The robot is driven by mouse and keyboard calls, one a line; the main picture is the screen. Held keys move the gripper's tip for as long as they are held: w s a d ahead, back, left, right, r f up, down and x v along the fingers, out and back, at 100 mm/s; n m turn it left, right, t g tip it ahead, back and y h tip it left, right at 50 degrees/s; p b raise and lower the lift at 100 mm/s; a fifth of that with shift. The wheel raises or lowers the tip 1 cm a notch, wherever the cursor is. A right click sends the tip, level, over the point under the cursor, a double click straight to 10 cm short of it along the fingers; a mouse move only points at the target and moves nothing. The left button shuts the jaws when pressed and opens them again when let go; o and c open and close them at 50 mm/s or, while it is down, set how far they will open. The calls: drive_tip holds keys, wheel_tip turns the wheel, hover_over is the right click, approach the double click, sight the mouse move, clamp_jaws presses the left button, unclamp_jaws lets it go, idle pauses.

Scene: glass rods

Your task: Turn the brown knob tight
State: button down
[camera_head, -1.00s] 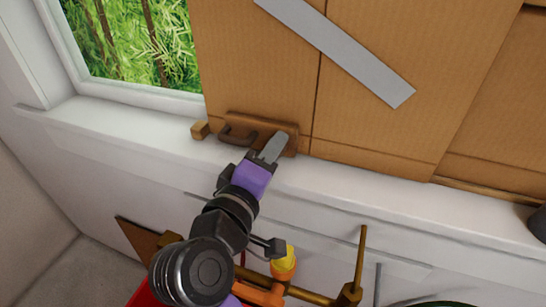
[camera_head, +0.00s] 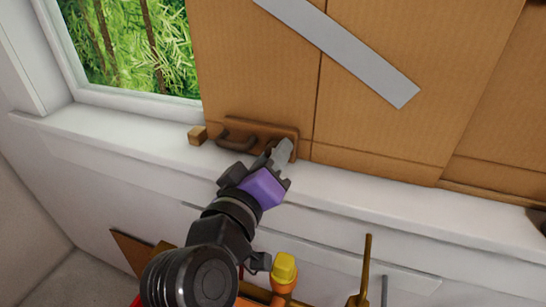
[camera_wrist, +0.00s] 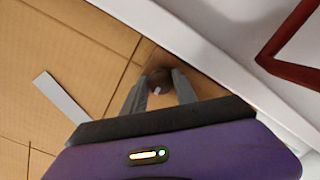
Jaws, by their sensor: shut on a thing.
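The brown knob (camera_wrist: 158,76) shows in the wrist view as a dark round piece between my two grey fingertips. My gripper (camera_wrist: 157,90) is shut on it, with a finger on each side. In the head view my gripper (camera_head: 284,151) reaches the right end of a brown plate (camera_head: 262,128) low on the cardboard-covered wall. The fingers and purple palm hide the knob there. A dark curved handle (camera_head: 236,138) sits on the left part of the plate.
A grey strip (camera_head: 345,48) crosses the cardboard above. Below the sill are a yellow-topped orange fitting (camera_head: 284,270) and an upright brown rod (camera_head: 366,262), close to my arm.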

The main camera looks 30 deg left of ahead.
drive_tip(key=shift+f, duration=0.15)
drive_tip(key=c, duration=1)
unclamp_jaws()
drive_tip(key=shift+o, duration=0.2)
drive_tip(key=shift+s, duration=0.15)
drive_tip(key=v, duration=0.7)
drive_tip(key=shift+s+b, duration=0.3)
drive_tip(key=shift+b, duration=0.05)
